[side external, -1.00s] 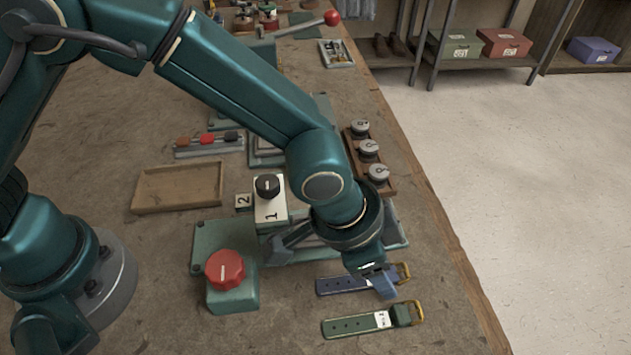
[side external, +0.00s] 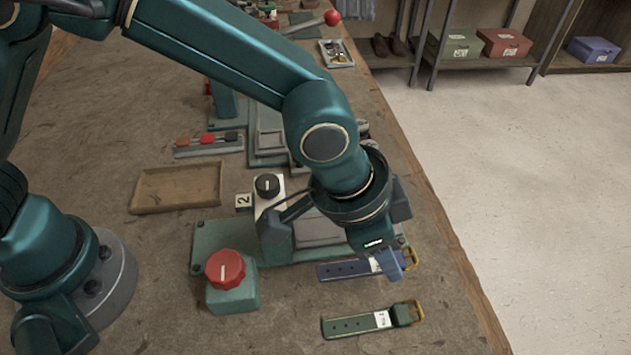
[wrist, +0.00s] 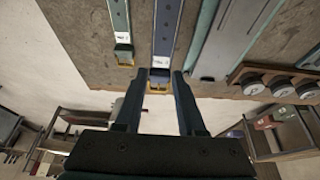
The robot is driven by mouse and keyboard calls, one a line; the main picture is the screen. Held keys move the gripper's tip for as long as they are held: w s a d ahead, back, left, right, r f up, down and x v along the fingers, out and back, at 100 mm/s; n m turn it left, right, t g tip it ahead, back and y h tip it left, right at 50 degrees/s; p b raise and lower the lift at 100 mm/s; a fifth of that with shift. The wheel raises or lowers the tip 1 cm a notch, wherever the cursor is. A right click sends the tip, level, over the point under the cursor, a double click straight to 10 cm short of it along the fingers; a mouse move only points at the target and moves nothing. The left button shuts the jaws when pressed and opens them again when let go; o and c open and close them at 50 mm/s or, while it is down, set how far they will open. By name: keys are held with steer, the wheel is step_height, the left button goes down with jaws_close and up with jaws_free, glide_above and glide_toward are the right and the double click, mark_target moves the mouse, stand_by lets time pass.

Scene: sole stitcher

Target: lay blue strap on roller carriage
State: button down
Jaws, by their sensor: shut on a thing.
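My gripper (side external: 392,266) is shut on the blue strap (side external: 340,270) at its buckle end. The strap is level, its free end pointing left in the side external view. In the wrist view the blue strap (wrist: 167,28) runs away from between my fingertips (wrist: 160,78), its buckle end between them. A grey flat-topped part on a green base (side external: 320,232), apparently the roller carriage, stands just behind the strap, partly hidden by my arm. In the wrist view it appears as a grey and green bar (wrist: 228,38) right of the strap, apart from it.
A green strap (side external: 355,326) with a white tag lies in front on the bench. A red knob (side external: 225,268) on a green box and a black dial (side external: 267,185) stand to the left. Round weights (wrist: 282,86) sit in a wooden rack near the bench edge. Bench around the green strap is clear.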

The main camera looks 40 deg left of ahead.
step_height(320, 180, up, 5)
steer(key=shift+f, duration=0.15)
steer(key=w+a+r+n+t+y, duration=0.1)
steer(key=w+a+r+n, duration=0.25)
steer(key=a, duration=0.45)
steer(key=w+a+r+n+y, duration=0.1)
steer(key=w+a+r+n, duration=0.1)
steer(key=w+a+r, duration=0.35)
steer(key=s+a+n+y, duration=0.1)
steer(key=s+a+n, duration=0.1)
steer(key=s+a, duration=0.5)
steer(key=s+a+n, duration=0.2)
steer(key=s+a, duration=0.1)
steer(key=a, duration=0.8)
steer(key=w+d+m+h, duration=0.2)
steer(key=w+d+m, duration=0.4)
steer(key=w+d, duration=0.55)
steer(key=s+d+f+m+g, duration=0.1)
steer(key=s+d+f+m, duration=0.1)
steer(key=d, duration=0.5)
steer(key=s+d+f+m, duration=0.1)
steer(key=s+d+f, duration=0.15)
steer(key=d, duration=0.35)
steer(key=shift+m+h, duration=0.25)
steer(key=shift+h, duration=0.25)
steer(key=f, duration=0.6)
steer(key=shift+s+d+f, duration=0.1)
steer(key=shift+s+d, duration=0.05)
steer(key=shift+d, duration=0.25)
steer(key=shift+f, duration=2)
